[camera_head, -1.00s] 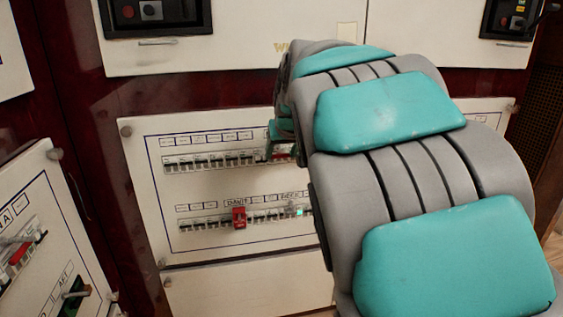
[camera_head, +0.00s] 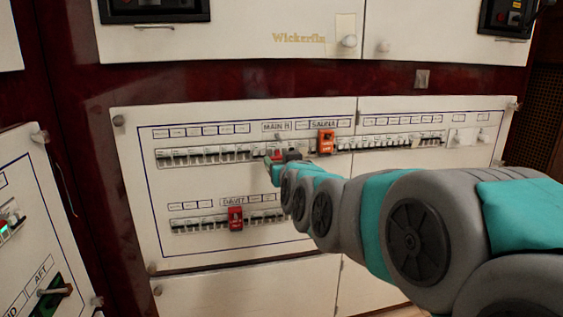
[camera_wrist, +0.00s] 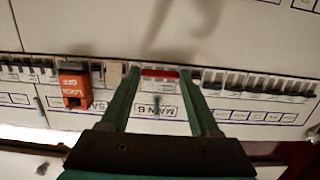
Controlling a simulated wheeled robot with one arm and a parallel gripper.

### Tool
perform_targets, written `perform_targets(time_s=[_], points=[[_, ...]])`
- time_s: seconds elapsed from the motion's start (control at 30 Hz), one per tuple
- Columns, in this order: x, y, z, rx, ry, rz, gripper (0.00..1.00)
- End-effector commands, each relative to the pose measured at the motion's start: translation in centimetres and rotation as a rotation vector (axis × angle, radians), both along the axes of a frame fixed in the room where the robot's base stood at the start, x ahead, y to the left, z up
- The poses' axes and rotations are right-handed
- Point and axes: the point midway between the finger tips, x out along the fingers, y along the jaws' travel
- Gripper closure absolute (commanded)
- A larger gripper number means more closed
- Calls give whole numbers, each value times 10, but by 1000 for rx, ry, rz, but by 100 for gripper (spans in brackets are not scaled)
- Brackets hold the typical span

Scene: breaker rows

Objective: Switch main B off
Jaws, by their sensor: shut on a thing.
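Main B is a wide breaker with a red lever (camera_wrist: 160,73), in the upper row of the panel. My gripper (camera_head: 275,157) is at this breaker. In the wrist view, the green fingers of my gripper (camera_wrist: 160,76) stand at both sides of the red lever, shut on the switch. In the head view, my gripper hides most of the breaker. I cannot tell which way the lever is set.
An orange lock (camera_head: 325,142) sits on the SAUNA breaker just right of main B; it is left of my fingers in the wrist view (camera_wrist: 75,85). A red lock (camera_head: 235,217) is on the DAVIT breaker below. Small breakers (camera_head: 205,153) line both sides closely.

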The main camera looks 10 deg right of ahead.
Motion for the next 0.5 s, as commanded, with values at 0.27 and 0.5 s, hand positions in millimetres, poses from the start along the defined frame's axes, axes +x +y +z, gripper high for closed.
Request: perform_targets(time_s=[0.27, 0.5], points=[[1, 0, -5, 0, -66, 1, 93], [1, 1, -6, -2, -80, 1, 93]])
